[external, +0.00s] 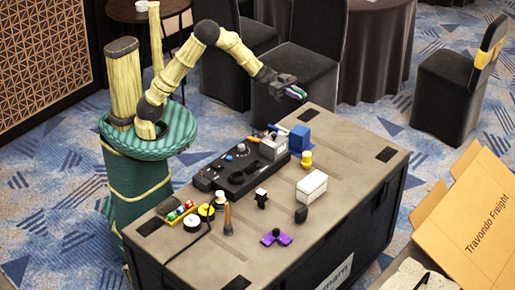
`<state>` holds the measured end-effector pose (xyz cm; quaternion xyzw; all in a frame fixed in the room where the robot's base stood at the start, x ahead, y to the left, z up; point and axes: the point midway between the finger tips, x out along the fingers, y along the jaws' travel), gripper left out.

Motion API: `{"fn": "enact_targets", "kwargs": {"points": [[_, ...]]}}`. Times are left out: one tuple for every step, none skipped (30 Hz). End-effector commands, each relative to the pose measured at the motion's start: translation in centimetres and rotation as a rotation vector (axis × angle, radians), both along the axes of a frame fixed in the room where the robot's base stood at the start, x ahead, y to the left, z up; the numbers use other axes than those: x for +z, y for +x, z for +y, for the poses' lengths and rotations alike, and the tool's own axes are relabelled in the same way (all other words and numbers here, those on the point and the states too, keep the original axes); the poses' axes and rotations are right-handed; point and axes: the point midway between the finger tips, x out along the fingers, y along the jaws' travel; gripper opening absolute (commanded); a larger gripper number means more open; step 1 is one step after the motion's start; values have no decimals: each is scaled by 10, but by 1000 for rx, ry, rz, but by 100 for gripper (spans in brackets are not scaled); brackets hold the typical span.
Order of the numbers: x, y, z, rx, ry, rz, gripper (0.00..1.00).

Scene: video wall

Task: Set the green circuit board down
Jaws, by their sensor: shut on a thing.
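My gripper (288,88) is shut on a small, thin piece that shows green with some purple, which I take to be the green circuit board (296,92). The gripper hides part of it. In the picture, the gripper and board sit over the back edge of the case-like table (352,162), beyond the blue block. They appear raised, in front of a dark chair; the exact height cannot be told.
A long black tray (213,177) holds a grey box (272,148) and small parts. A blue block (300,139), yellow cylinder (306,160), white box (312,186) and purple piece (276,238) stand around. The table's right side is mostly clear.

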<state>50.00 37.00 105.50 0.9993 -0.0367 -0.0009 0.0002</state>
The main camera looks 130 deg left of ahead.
Motion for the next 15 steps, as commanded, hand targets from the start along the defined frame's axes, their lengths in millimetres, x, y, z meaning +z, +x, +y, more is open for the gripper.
{"fn": "enact_targets", "kwargs": {"points": [[-6, -15, 16, 10, 3, -1, 0], [-7, -23, 24, 12, 3, -1, 0], [-8, -35, 33, 13, 3, -2, 0], [-10, -43, 40, 14, 3, -1, 0], [-11, -52, 47, 17, 3, -1, 0], [-12, -64, 56, 20, 3, -2, 0], [-13, -73, 62, 23, 3, -1, 0], [-15, -82, 68, 27, 2, -1, 0], [-16, -93, 75, 31, 2, -1, 0], [-17, -101, 80, 35, 2, -2, 0], [-19, -109, 84, 38, 2, -1, 0], [-20, -119, 90, 44, 1, -1, 0], [-20, -125, 93, 46, 2, -1, 0], [-21, -132, 97, 49, 2, -1, 0], [-22, -140, 101, 54, 1, -2, 0]]}}
